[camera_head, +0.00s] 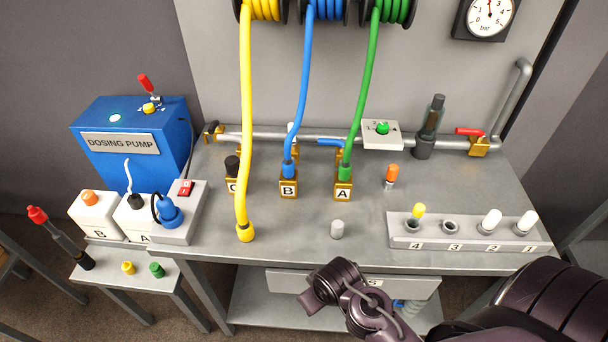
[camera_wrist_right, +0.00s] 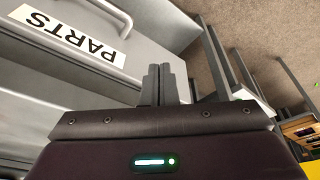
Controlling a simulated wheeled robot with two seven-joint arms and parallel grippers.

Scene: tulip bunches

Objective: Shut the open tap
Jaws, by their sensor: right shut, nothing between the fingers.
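Several taps show in the head view. A red-handled tap (camera_head: 472,133) is at the right end of the grey pipe, its lever pointing left along the pipe. A blue lever (camera_head: 330,142) lies sideways behind brass block A (camera_head: 343,190). A black knob (camera_head: 232,165) is above block C, partly hidden by the yellow hose. My right gripper (camera_wrist_right: 164,85) is shut and empty near the PARTS drawer (camera_wrist_right: 70,40), low before the bench. My left gripper is out of view.
Yellow (camera_head: 245,130), blue (camera_head: 303,90) and green (camera_head: 362,90) hoses hang before the pipe. A numbered rack (camera_head: 470,235) stands at the bench's front right. A grey cylinder (camera_head: 337,229) and an orange-topped piece (camera_head: 391,176) stand on the bench. The blue dosing pump (camera_head: 130,125) is left.

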